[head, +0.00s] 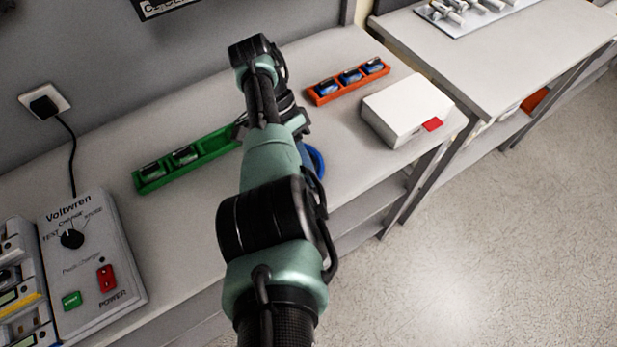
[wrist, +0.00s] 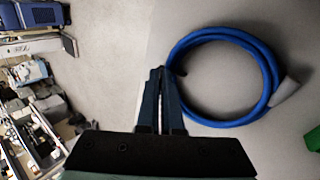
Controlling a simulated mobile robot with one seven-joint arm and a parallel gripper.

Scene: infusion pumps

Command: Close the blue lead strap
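The blue lead (wrist: 271,66) lies in a round loop on the grey bench top in the wrist view, with a grey sleeve (wrist: 285,92) on its right side and a dark end at its left. In the head view only a blue arc (head: 318,162) of it shows beside my arm, which hides the rest. My gripper (wrist: 160,70) has its two fingers together, with nothing clearly visible between them. The fingertips are at the left side of the loop, and the right finger overlaps its edge in the picture. Whether they touch it I cannot tell. The fingertips are hidden in the head view.
A green tray (head: 213,147) with small devices lies left of my arm. An orange tray (head: 330,97) and a white box (head: 405,103) stand to the right. The Voltwren charger (head: 95,250) is at front left. The bench's front edge is close to the loop.

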